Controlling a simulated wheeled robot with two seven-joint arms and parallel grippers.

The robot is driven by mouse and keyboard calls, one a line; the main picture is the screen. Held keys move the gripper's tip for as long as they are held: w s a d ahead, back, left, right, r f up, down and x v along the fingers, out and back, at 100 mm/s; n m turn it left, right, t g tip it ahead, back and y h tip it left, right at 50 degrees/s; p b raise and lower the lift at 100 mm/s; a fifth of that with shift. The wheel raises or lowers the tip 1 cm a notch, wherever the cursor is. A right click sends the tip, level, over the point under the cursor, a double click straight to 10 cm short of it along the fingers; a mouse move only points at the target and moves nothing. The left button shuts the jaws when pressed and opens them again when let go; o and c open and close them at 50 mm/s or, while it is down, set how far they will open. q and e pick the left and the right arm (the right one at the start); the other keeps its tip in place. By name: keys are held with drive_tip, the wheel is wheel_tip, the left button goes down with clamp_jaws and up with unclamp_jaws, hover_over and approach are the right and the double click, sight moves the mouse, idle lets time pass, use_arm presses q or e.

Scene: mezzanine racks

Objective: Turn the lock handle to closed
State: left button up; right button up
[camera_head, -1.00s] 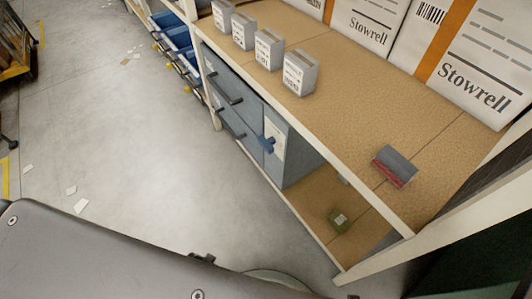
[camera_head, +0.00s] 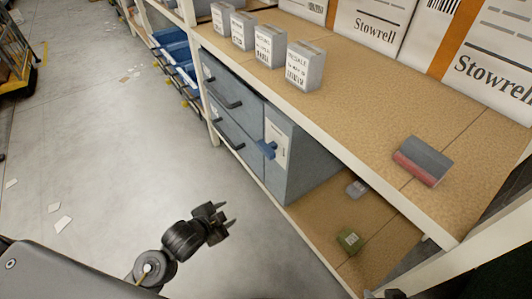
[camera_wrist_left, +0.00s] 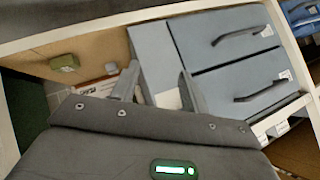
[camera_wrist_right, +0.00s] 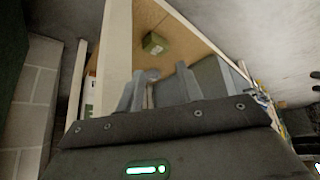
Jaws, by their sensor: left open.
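The blue lock handle (camera_head: 266,149) sticks out from a white plate (camera_head: 279,140) on the grey-blue drawer cabinet (camera_head: 310,165), under the shelf. My left gripper (camera_head: 227,218) is in front of and below the handle, over the floor, apart from it. It is open and empty; in the left wrist view its fingers (camera_wrist_left: 158,85) point at the cabinet, and the handle cannot be made out there. In the right wrist view my right gripper (camera_wrist_right: 159,80) is open and empty, facing the lower shelf and cabinet.
The upper shelf (camera_head: 350,120) holds several small grey boxes, a grey-red box (camera_head: 423,160) and large cartons (camera_head: 370,25). A green box (camera_head: 349,240) lies on the lower shelf. A pale rack post (camera_head: 450,265) stands at right. The floor (camera_head: 120,170) at left is mostly open.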

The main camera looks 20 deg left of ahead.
use_arm(q)
drive_tip(key=w+d+r+m+t+h, duration=0.1)
drive_tip(key=w+r+m+t+h, duration=0.2)
drive_tip(key=w+m, duration=0.45)
drive_tip(key=m+h, duration=0.6)
drive_tip(key=m, duration=0.2)
approach(263, 152)
drive_tip(key=shift+t, duration=0.4)
drive_tip(key=x, duration=0.5)
drive_tip(key=b+x, duration=0.1)
drive_tip(key=x, duration=0.4)
drive_tip(key=shift+d+f, duration=0.1)
drive_tip(key=shift+f, duration=0.1)
drive_tip(key=shift+w+d, duration=0.35)
drive_tip(key=shift+w, duration=0.1)
use_arm(e)
drive_tip(key=w+a+r+n+t+y, duration=0.2)
drive_tip(key=w+a+r+t+y, duration=0.2)
drive_tip(key=w+a+r+t, duration=0.3)
drive_tip(key=shift+a+r, duration=0.35)
drive_tip(key=shift+r, duration=1.1)
